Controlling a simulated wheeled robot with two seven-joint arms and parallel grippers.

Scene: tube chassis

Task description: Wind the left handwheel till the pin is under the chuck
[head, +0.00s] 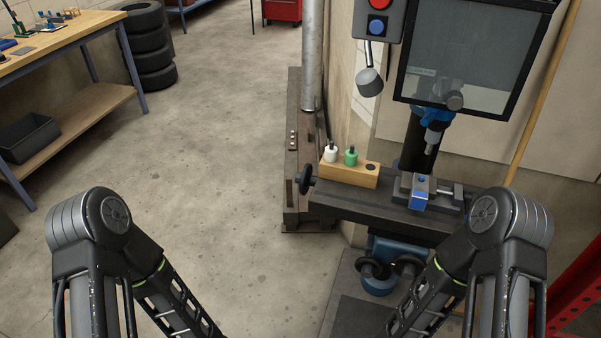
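A milling machine stands right of centre. The black left handwheel (305,179) is at the left end of its dark table (372,208). The chuck (433,138) hangs below a blue head, above the table and slightly right of the vise. A vise with a blue block (420,190) sits on the table. I cannot make out a separate pin there. Both my arms come in from the sides and run down out of the bottom edge. Neither gripper is in view, so nothing shows touching the handwheel.
A wooden block (348,174) holds a white and a green holder left of the vise. A dark-framed guard (468,60) hangs before the head. More handwheels (375,275) sit low in front. A workbench (60,42) stands far left; the floor between is clear.

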